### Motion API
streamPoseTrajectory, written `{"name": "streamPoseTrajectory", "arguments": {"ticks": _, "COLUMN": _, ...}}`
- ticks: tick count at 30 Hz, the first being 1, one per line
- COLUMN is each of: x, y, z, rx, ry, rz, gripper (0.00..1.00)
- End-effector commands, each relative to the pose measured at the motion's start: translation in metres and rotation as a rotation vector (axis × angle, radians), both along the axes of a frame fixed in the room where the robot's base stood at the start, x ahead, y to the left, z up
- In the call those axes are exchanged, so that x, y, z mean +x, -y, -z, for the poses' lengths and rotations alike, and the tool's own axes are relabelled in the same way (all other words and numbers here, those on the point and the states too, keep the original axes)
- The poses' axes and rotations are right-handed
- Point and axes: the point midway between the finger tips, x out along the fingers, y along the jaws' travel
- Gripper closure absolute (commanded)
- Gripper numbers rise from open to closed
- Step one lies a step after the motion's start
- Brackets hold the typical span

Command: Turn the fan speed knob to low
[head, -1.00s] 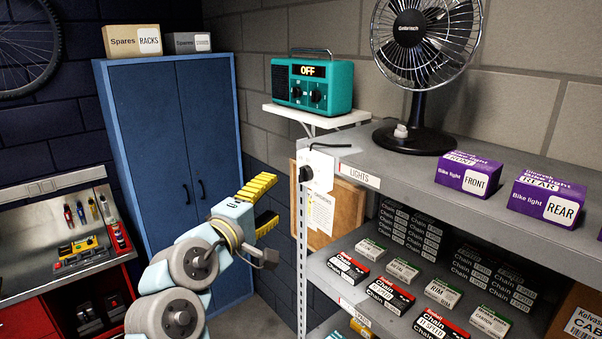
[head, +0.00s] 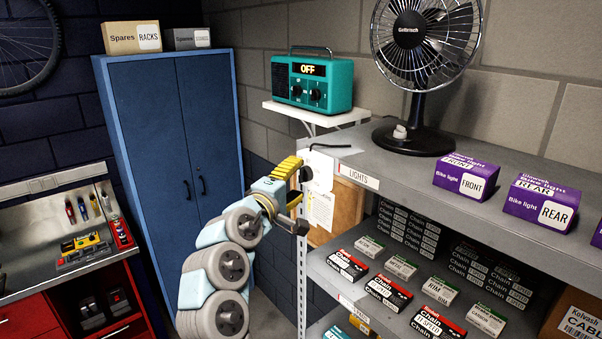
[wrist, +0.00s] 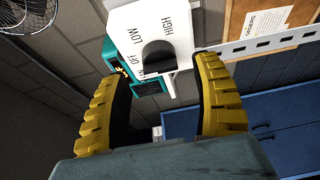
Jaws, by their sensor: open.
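The fan speed knob (head: 306,174) is black and sits on a white control box (head: 320,167) at the left end of the upper shelf. In the wrist view the knob (wrist: 158,56) shows against the white panel (wrist: 150,25), marked OFF, LOW and HIGH. Its exact pointing is hard to tell. My gripper (head: 296,182) is open just left of the knob in the head view. In the wrist view its yellow ribbed fingers (wrist: 156,78) stand apart, with the knob ahead in the gap between them; nothing is held. The black desk fan (head: 412,75) stands on the shelf.
A teal radio (head: 312,83) reading OFF sits on a small white wall shelf. Purple bike light boxes (head: 467,175) stand on the upper shelf (head: 400,172), chain boxes (head: 390,291) below. A blue cabinet (head: 170,140) is behind my arm. A clipboard (head: 325,205) hangs beside the shelf post.

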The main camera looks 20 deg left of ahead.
Motion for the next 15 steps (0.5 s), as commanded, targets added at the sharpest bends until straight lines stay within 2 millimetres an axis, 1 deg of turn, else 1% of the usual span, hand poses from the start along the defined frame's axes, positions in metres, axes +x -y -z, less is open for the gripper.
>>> {"name": "streamPoseTrajectory", "arguments": {"ticks": 3, "x": 0.01, "y": 0.001, "z": 0.0, "rx": 0.001, "ry": -0.004, "rz": 0.002, "gripper": 0.35}}
{"name": "streamPoseTrajectory", "arguments": {"ticks": 9, "x": 0.023, "y": 0.003, "z": 0.0, "rx": 0.001, "ry": -0.002, "rz": 0.002, "gripper": 0.35}}
{"name": "streamPoseTrajectory", "arguments": {"ticks": 15, "x": 0.028, "y": 0.003, "z": 0.0, "rx": 0.001, "ry": -0.001, "rz": 0.001, "gripper": 0.35}}
